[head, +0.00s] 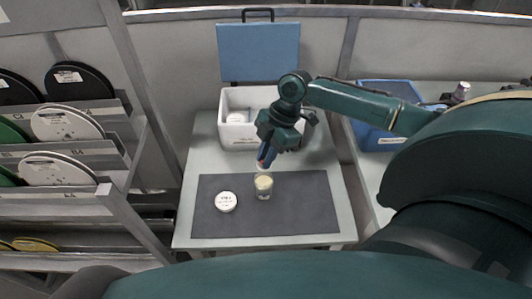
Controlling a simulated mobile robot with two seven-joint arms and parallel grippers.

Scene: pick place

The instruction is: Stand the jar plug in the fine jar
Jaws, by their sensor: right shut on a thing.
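The fine jar (264,190), a small clear jar with a cream-coloured upper part, stands upright on the dark grey mat (300,210). My right gripper (263,164) points down just above and behind the jar. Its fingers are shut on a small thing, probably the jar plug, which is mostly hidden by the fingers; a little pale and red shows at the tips. I cannot tell whether it touches the jar. A round white lid (226,202) with dark print lies on the mat to the left of the jar. My left gripper is not in view.
A white cool box (233,133) with its blue lid (258,52) raised stands behind the mat, with a white round thing inside. A blue crate (376,137) stands at right. Racks of discs (68,124) stand at left. The mat's front and right are clear.

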